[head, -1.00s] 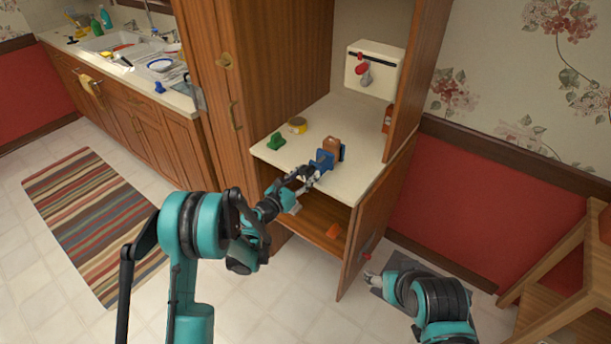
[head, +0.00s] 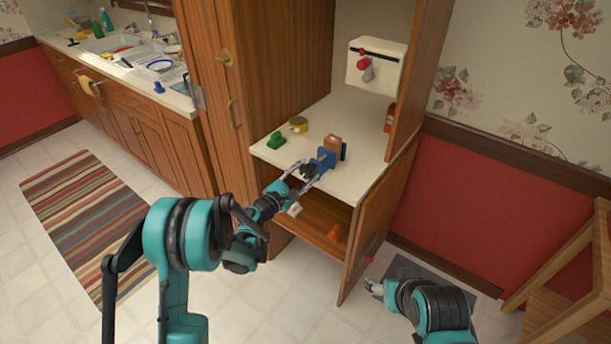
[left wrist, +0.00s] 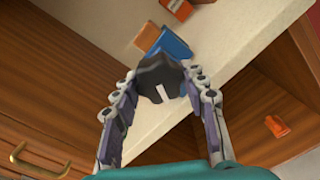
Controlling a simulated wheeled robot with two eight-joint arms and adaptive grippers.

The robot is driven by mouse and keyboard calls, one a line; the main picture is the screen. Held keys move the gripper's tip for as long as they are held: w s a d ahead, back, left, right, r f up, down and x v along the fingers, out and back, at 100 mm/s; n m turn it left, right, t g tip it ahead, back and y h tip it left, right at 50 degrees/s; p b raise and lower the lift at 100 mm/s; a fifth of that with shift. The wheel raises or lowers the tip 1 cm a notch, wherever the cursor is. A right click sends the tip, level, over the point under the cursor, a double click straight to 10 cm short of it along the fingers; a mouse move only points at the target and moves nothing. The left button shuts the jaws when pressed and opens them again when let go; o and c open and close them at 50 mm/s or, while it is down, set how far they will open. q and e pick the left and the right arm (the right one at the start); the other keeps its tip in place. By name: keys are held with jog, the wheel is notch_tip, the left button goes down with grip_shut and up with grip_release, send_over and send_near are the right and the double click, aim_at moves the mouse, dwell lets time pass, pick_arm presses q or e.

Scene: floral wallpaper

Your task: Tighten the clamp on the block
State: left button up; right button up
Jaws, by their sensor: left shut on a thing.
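The blue clamp (head: 326,158) sits near the front edge of the cabinet's pale counter. It also shows in the left wrist view (left wrist: 175,46). The brown block (head: 332,144) stands in it, in front of a further blue part of the clamp (head: 344,152); the left wrist view shows part of the block (left wrist: 149,36). My left gripper (head: 306,171) is at the clamp's near end. In the left wrist view its fingers (left wrist: 161,80) are shut on the clamp's dark knob (left wrist: 162,74), one on each side. My right gripper (head: 373,285) is low at the right, away from the clamp; its fingers are too small to read.
A green object (head: 276,140) and a yellow tin (head: 298,124) stand left of the clamp. An open cabinet door (head: 377,222) bounds the right side. An orange object (head: 335,233) lies on the shelf below.

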pick_arm(q)
jog(key=shift+m, duration=0.9)
jog(key=o, duration=1.2)
jog(key=shift+c, duration=0.2)
jog(key=v, duration=1.2)
